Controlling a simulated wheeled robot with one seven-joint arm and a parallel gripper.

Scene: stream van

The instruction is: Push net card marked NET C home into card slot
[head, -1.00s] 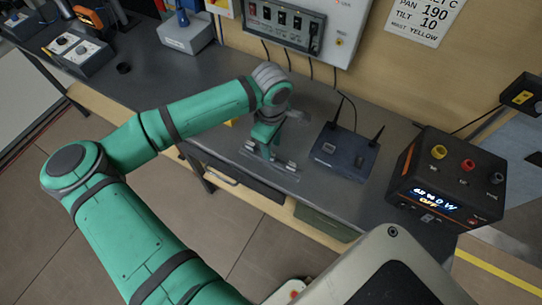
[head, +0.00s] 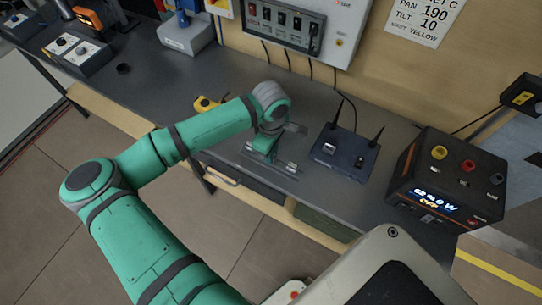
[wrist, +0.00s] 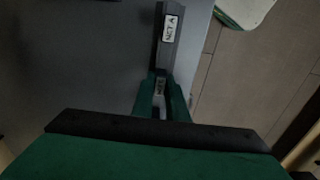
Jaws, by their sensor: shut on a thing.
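My gripper (head: 264,148) points down over a low rack-like fixture (head: 285,170) near the bench's front edge. In the wrist view its green fingers (wrist: 161,97) are shut on a narrow card (wrist: 159,87) with a pale label. That label is too small to read. A dark piece marked NET A (wrist: 171,28) lies in line just beyond the fingers. My arm and fingers hide much of the fixture in the head view. I cannot tell how deep the held card sits, and the slot opening is hidden.
A dark blue router (head: 345,147) with two upright antennas stands right of the gripper. A black power unit (head: 448,180) stands further right. A yellow and black item (head: 207,104) lies behind my forearm. A grey switch panel (head: 290,25) hangs behind. The bench between them is clear.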

